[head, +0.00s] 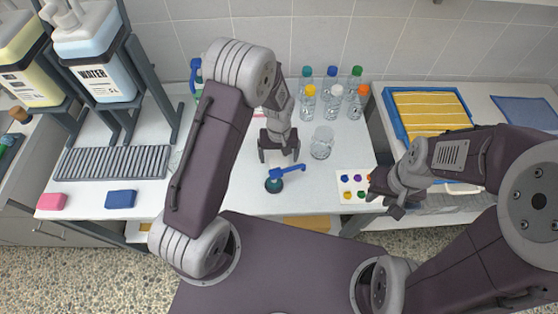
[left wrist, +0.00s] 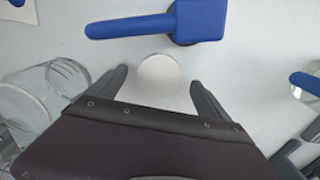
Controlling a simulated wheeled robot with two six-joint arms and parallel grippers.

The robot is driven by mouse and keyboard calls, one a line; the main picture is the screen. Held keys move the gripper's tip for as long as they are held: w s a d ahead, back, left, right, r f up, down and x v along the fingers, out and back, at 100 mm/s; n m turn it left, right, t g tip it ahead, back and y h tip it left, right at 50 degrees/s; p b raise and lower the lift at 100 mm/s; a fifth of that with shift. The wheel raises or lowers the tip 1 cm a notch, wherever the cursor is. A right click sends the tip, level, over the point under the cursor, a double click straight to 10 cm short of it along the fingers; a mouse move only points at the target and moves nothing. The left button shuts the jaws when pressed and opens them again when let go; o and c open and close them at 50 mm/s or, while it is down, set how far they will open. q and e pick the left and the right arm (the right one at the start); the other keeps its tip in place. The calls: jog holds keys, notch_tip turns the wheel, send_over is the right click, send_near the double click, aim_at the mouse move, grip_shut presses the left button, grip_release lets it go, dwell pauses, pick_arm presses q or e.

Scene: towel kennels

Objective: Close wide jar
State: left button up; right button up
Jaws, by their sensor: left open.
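The wide clear glass jar (head: 322,143) stands on the white bench, right of my left gripper (head: 280,156). No lid shows on it, and it also shows at the left edge of the left wrist view (left wrist: 28,105). In the left wrist view a white round disc, likely the jar's lid (left wrist: 158,74), lies between the fingers of my left gripper (left wrist: 159,78). The fingers are open and appear apart from it. In the head view the disc is hidden by the gripper. My right gripper (head: 385,203) is at the bench's right front, its jaws unclear.
Several colour-capped bottles (head: 332,92) stand behind. A board of coloured knobs (head: 357,188) lies front right.

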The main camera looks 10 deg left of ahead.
aim_at(279, 161)
pick_arm(q)
jog(key=shift+w+f, duration=0.1)
jog(key=shift+f, duration=0.65)
jog(key=c, duration=1.5)
notch_tip(279, 161, up, 10)
jog(key=shift+r, duration=0.1)
jog(key=shift+c, duration=0.2)
